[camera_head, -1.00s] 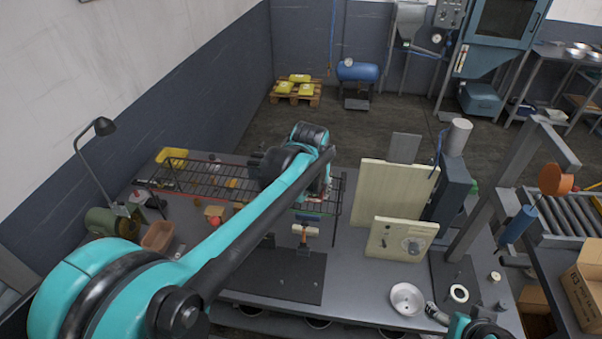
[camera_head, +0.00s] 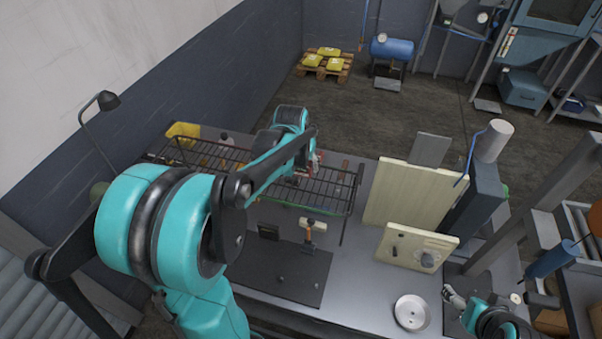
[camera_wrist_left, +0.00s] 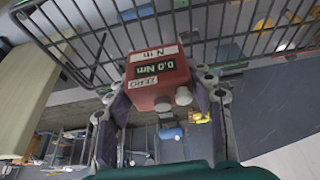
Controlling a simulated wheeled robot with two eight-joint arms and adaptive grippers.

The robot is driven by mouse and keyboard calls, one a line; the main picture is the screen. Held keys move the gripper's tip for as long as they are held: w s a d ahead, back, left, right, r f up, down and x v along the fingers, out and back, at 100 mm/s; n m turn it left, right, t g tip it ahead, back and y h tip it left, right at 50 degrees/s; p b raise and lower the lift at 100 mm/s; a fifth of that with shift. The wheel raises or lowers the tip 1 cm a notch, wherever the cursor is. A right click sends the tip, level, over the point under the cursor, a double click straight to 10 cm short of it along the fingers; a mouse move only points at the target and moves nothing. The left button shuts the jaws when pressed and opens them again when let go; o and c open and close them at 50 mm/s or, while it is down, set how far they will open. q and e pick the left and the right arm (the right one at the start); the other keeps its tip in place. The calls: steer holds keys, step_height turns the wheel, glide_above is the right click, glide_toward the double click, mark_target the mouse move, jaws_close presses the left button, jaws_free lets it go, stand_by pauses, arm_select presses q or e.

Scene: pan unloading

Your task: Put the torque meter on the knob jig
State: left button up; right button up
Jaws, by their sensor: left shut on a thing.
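The torque meter (camera_wrist_left: 158,80) is a red box with a "0.0 Nm" display and two pale knobs on its front. My left gripper (camera_wrist_left: 163,92) is shut on it, with one finger on each side. In the head view only a bit of red (camera_head: 314,164) shows beyond my left arm, above or beside the wire rack. A cream panel with a round grey knob (camera_head: 417,247), which looks like the knob jig, stands on the bench to the right, apart from the meter. My right gripper (camera_head: 452,296) is at the lower right, small and partly seen.
The black wire rack (camera_head: 325,190) stands along the bench's back edge, close to the held meter. A taller cream board (camera_head: 408,194) stands behind the panel. A white bowl (camera_head: 411,312) sits in front. A dark mat (camera_head: 275,272) lies left of the panel.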

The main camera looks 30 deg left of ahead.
mark_target(301, 173)
arm_select(q)
steer(key=shift+s+a+f, duration=0.1)
steer(key=shift+a+f, duration=0.1)
steer(key=shift+a, duration=0.15)
steer(key=shift+f, duration=0.35)
step_height(301, 173, down, 3)
steer(key=shift+f+b, duration=0.2)
steer(key=shift+b, duration=0.1)
steer(key=o, duration=1.4)
steer(key=shift+f, duration=0.1)
steer(key=shift+c, duration=0.2)
